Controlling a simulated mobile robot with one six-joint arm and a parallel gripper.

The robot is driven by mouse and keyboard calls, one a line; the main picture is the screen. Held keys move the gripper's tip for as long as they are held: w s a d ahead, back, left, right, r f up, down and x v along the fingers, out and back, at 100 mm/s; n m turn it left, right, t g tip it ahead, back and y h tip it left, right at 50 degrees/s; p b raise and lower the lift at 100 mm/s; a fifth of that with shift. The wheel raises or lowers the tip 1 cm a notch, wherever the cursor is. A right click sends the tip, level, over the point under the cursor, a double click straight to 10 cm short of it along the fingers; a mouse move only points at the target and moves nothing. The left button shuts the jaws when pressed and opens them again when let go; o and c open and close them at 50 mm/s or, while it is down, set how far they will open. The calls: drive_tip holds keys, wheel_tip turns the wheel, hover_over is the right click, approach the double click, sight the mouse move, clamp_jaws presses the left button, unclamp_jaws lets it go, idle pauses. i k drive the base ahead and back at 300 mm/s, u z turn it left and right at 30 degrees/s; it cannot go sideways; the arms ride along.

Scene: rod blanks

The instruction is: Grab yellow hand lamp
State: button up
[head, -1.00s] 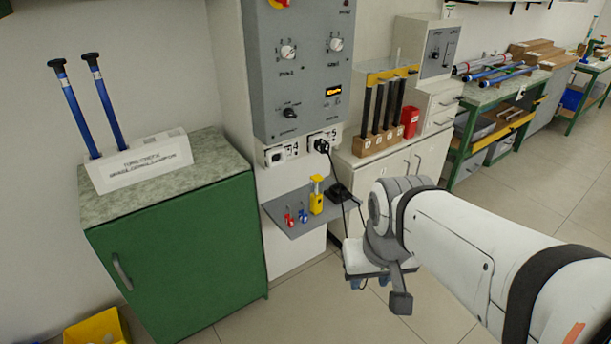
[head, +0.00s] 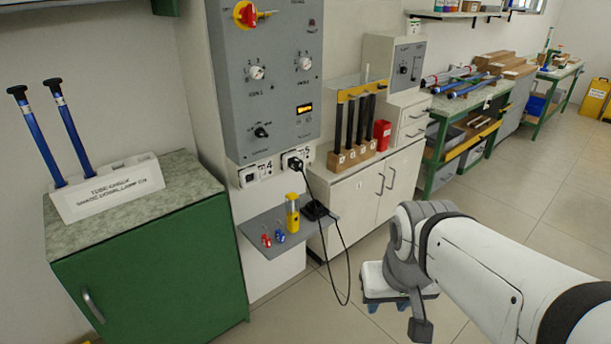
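The yellow hand lamp (head: 292,212) stands upright on a small grey shelf (head: 262,240) below the grey control panel. My gripper (head: 420,328) is at the lower right of the head view, to the right of the shelf and well apart from the lamp. Only part of it shows beyond my white arm, with one dark finger-like piece visible, so its opening cannot be made out.
A green cabinet (head: 160,260) stands left. A white-topped stool (head: 376,284) is behind my arm.

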sight(293, 224)
drive_tip(key=z, duration=0.1)
drive_tip(key=i, duration=1.6)
drive_tip(key=u, duration=0.8)
